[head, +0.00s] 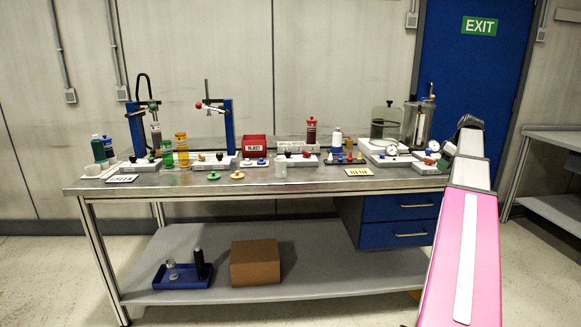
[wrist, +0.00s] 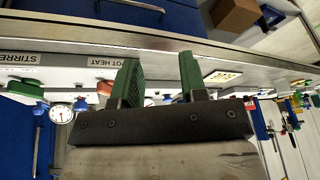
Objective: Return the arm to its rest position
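My arm (head: 462,245), pink and white, reaches up from the lower right in the head view, and its dark end stands beside the right end of the bench. In the wrist view my gripper (wrist: 160,75) has two green finger pads set wide apart with nothing between them. The bench edge and items show behind the pads, upside down.
A metal workbench (head: 300,182) holds bottles, clamp stands, a red bin (head: 255,147), gauges and a glass vessel (head: 418,122). The vessel and gauges are close to my arm's end. A second table (head: 553,139) stands at the far right. The floor between is clear.

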